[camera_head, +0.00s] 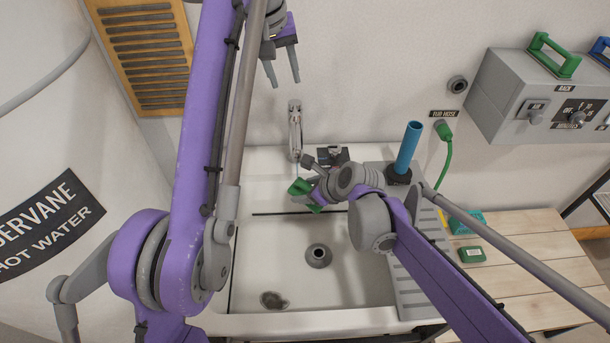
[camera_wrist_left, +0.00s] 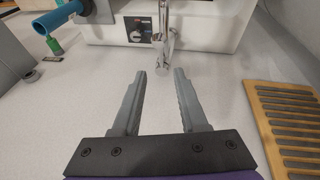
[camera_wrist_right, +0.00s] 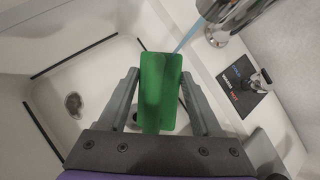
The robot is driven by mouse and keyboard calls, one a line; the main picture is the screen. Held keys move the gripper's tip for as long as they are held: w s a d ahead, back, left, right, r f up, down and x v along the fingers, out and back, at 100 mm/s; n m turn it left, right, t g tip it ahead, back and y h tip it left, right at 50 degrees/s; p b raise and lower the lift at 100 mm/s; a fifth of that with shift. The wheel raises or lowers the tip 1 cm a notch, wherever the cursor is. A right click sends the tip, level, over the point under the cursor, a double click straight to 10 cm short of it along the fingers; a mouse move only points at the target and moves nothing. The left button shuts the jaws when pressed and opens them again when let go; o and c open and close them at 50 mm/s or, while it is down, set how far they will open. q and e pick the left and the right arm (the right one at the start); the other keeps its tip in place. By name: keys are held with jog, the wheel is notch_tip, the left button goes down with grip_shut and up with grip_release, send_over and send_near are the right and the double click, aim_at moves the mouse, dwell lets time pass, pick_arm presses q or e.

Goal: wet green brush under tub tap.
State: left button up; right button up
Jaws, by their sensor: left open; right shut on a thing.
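My right gripper (camera_wrist_right: 160,95) is shut on the green brush (camera_wrist_right: 161,85), which covers the space between the fingers. In the head view the brush (camera_head: 301,187) is held over the back of the white tub (camera_head: 350,288). The chrome tap (camera_wrist_right: 222,22) is close above the brush in the right wrist view. A thin bluish stream runs from it to the brush's top edge. In the head view the tap (camera_head: 295,128) stands at the tub's back. My left gripper (camera_head: 284,80) is open and empty, raised above the tap near the wall.
A small dark control panel (camera_wrist_right: 243,88) is beside the tap. A blue tube (camera_head: 408,148) stands upright at the tub's right, by a green hose (camera_head: 446,160). A grey wall box (camera_head: 530,100) and a slatted wooden bench (camera_head: 520,265) are at right. A large white tank (camera_head: 40,120) is at left.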

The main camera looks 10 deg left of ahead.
pick_arm(q)
jog(key=shift+c, duration=0.3)
jog(key=shift+r, duration=0.3)
jog(key=shift+c, duration=1.3)
jog(key=shift+s+a+r+t+y, duration=0.15)
jog(key=shift+r+t, duration=0.2)
jog(key=shift+r, duration=0.2)
jog(key=shift+w+a+r+t+y, duration=0.15)
jog(key=shift+r+t, duration=0.2)
jog(key=shift+r, duration=0.2)
grip_shut()
send_over(295, 109)
jog(key=s, duration=0.2)
notch_tip(295, 109, down, 8)
jog(key=f, duration=0.1)
jog(key=shift+s+f, duration=0.35)
jog(key=shift+f, duration=0.35)
jog(key=shift+s+f, duration=0.3)
jog(key=shift+f, duration=0.4)
